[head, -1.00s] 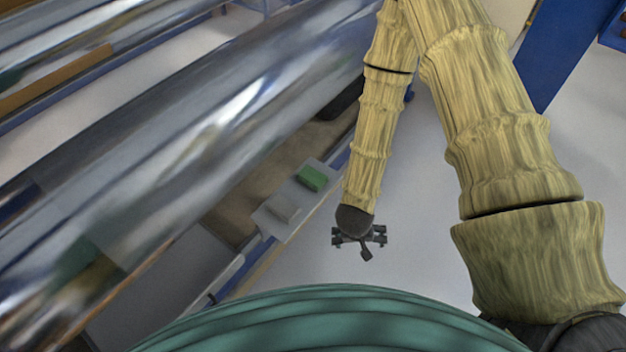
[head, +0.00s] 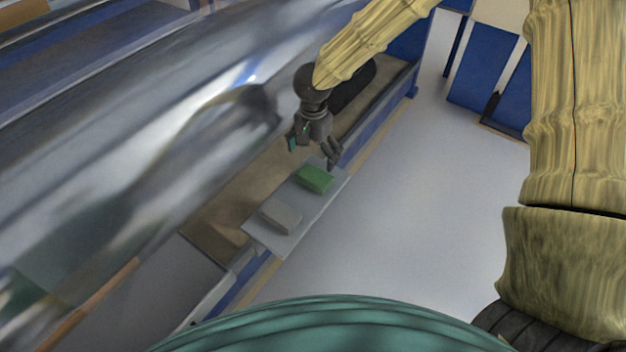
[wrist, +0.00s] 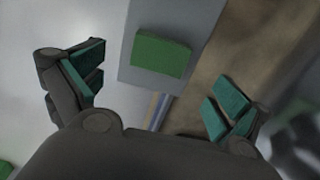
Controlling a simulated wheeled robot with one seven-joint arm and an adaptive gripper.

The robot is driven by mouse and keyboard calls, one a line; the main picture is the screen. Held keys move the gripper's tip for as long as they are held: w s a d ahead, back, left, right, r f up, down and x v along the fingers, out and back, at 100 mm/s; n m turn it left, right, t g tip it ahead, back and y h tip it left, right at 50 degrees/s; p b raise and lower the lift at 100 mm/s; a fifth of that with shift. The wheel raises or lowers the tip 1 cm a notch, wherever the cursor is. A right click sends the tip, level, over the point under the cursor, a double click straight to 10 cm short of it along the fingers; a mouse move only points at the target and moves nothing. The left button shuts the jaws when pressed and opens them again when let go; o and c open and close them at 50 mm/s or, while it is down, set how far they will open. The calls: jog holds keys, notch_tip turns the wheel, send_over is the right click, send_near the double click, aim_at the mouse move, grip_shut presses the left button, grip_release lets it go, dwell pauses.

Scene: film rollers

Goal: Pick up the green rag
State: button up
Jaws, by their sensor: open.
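The green rag (head: 315,178) is a folded green block lying on the far end of a light grey tray (head: 264,243). In the wrist view the rag (wrist: 161,54) sits near the top middle, ahead of and between my spread fingers. My gripper (head: 313,152) is open and empty, just beyond and above the rag in the head view, apart from it. Its teal finger pads (wrist: 155,88) show on both sides in the wrist view.
A grey-white folded block (head: 281,216) lies on the same tray, nearer my body. Large shiny rollers (head: 150,150) fill the left side, close to my gripper. A brown ledge (head: 235,195) runs between rollers and tray. The floor (head: 420,220) at right is clear.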

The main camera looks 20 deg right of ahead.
aim_at(315, 175)
jog(key=shift+w+f, duration=0.1)
jog(key=shift+f, duration=0.15)
notch_tip(315, 175, down, 5)
jog(key=shift+b, duration=0.6)
jog(key=f, duration=0.2)
jog(key=f+b, duration=0.1)
jog(key=shift+w+d+f, duration=0.35)
jog(key=shift+w+d, duration=0.05)
jog(key=shift+f, duration=0.7)
jog(key=c, duration=0.7)
